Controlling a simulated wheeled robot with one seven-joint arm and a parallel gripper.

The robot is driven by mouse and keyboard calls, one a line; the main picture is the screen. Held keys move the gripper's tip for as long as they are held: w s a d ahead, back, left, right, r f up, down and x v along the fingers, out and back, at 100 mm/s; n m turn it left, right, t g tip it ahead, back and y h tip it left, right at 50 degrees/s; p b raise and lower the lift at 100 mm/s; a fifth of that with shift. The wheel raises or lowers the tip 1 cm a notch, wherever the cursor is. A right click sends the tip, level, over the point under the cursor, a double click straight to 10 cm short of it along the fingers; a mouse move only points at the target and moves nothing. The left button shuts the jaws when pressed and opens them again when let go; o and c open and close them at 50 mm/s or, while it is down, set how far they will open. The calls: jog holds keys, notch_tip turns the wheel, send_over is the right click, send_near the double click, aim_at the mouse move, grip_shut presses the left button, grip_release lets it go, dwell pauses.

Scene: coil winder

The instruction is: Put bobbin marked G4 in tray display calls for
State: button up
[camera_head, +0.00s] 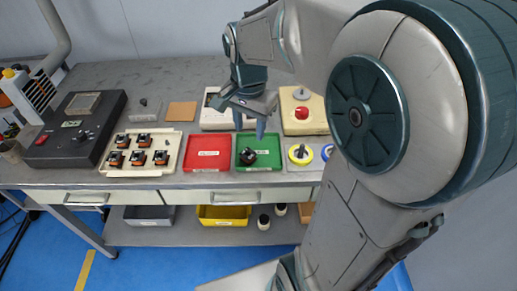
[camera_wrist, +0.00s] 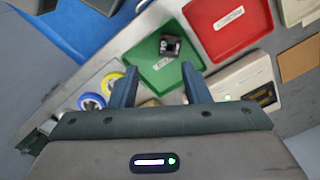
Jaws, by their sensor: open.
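A dark bobbin (camera_head: 247,156) lies in the green tray (camera_head: 272,148); the wrist view shows it too (camera_wrist: 170,45), and I cannot read its mark. The red tray (camera_head: 208,138) stands to the left of the green tray and is empty. Several bobbins with black tops and orange-brown sides (camera_head: 140,157) stand in a cream holder (camera_head: 107,169) further left. My gripper (camera_head: 250,130) is open and empty, above the bench behind the green tray. In the wrist view its fingers (camera_wrist: 159,88) point toward the green tray. A small display unit (camera_wrist: 263,92) shows there, its text unreadable.
A black box with a knob (camera_head: 75,128) stands at the left. A cream box with a red button (camera_head: 301,114) is behind the green tray. Yellow (camera_head: 300,154) and blue round spools lie to its right. A brown square pad (camera_head: 181,111) lies toward the back.

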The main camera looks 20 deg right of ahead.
jog(key=s+f+n+t, duration=0.1)
jog(key=s+n+t, duration=0.1)
jog(key=s+n, duration=0.8)
jog(key=shift+s+f, duration=0.4)
jog(key=shift+s, duration=0.05)
